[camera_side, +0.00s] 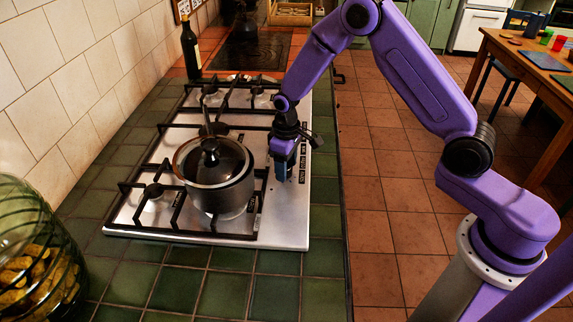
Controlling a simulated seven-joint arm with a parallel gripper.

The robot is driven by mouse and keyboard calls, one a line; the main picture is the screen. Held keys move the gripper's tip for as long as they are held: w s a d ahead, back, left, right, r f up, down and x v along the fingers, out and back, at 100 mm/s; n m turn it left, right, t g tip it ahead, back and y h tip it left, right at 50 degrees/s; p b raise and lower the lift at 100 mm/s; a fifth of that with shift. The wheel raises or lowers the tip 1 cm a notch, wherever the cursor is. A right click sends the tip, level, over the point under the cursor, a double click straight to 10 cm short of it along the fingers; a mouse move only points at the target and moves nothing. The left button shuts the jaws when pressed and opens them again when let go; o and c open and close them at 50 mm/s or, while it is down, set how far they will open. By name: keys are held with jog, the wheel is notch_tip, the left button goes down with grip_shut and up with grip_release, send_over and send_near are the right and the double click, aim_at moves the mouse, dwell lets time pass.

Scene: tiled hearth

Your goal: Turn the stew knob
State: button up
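The stove (284,222) is a steel hob with black grates set in the green tiled counter. A steel pot with a glass lid (215,165) stands on its near burner. Small black labels (302,165) run along the right strip of the hob. My gripper (284,172) points down over this strip, just right of the pot. Its fingertips are small and dark here, and I cannot tell whether they are open or shut. I cannot make out the stew knob; the gripper may cover it. Whether the gripper touches a knob is unclear.
A dark bottle (190,50) stands by the wall at the back left. A glass jar (40,255) with yellow pieces is at the near left. The front counter tiles (223,292) are clear. A wooden table (535,62) stands at the far right.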

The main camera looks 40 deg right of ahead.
notch_tip(320, 180, up, 17)
jog(key=shift+r, duration=0.2)
dwell(0.7)
jog(key=shift+s, duration=0.1)
jog(key=s+a+r+n, duration=0.2)
jog(key=s+a+n, duration=0.1)
jog(key=s, duration=1.1)
jog(key=s+d+n, duration=0.2)
jog(key=s+d, duration=0.1)
jog(key=s, duration=0.7)
jog(key=s+d+n, duration=0.2)
jog(key=s+d, duration=0.1)
jog(key=s, duration=0.7)
jog(key=shift+s+d+f+n, duration=0.15)
jog(key=shift+f+n, duration=0.15)
jog(key=shift+f, duration=0.1)
dwell(0.9)
grip_shut()
